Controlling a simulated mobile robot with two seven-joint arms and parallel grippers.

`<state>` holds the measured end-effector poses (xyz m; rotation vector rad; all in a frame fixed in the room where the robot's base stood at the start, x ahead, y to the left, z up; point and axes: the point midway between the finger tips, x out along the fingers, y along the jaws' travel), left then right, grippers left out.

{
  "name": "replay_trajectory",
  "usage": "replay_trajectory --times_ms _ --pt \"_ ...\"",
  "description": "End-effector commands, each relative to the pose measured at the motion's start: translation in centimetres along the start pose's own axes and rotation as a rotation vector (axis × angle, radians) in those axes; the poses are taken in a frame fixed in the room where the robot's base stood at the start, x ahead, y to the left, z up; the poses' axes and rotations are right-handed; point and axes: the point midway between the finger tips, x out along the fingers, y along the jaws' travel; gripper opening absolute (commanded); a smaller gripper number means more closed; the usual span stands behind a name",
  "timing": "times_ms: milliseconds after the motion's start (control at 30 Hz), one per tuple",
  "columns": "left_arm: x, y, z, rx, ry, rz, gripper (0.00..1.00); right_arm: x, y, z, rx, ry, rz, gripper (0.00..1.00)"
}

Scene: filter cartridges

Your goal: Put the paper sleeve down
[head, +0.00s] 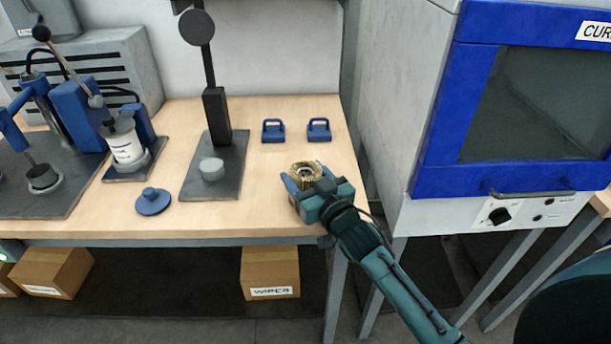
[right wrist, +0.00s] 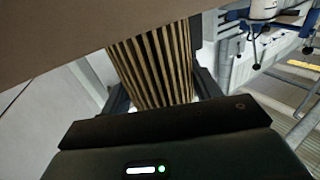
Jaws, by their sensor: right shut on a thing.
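The paper sleeve (head: 306,172) is a short tan ring with pleats, upright near the right front of the wooden table (head: 255,215). My right gripper (head: 304,184) is shut on it from the front right. In the right wrist view the pleated sleeve (right wrist: 155,65) stands between the two dark fingers, and its far end meets a plain brown surface. I cannot tell for sure whether the sleeve rests on the table or is held just above it. My left gripper is not in view.
Two blue clamps (head: 273,131) (head: 319,130) lie behind the sleeve. A dark stand (head: 214,165) with a grey puck and a blue knobbed lid (head: 153,201) are to its left. A blue-framed oven (head: 530,110) stands right of the table. Bare wood surrounds the sleeve.

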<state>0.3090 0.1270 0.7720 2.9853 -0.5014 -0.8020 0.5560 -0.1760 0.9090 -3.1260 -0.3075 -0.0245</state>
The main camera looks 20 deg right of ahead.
Motion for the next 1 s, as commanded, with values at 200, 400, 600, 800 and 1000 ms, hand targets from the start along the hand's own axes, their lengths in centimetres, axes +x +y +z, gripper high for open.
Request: replay_trajectory --times_ms 200,400,600,800,1000 --pt "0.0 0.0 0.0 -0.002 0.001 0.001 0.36 -0.2 0.0 1.4 0.002 -0.028 0.002 0.69" --pt "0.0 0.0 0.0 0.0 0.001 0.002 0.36 -0.1 0.0 1.0 0.001 -0.021 0.001 0.84" --pt "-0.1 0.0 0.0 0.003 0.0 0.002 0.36 -0.1 0.0 0.8 0.0 -0.018 0.001 0.84" --pt "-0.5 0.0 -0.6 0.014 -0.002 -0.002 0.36 -0.3 0.0 -0.8 -0.002 -0.015 0.0 0.84" --pt "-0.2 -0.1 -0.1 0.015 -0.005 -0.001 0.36 -4.8 -0.1 -0.3 0.002 -0.019 0.0 0.84"
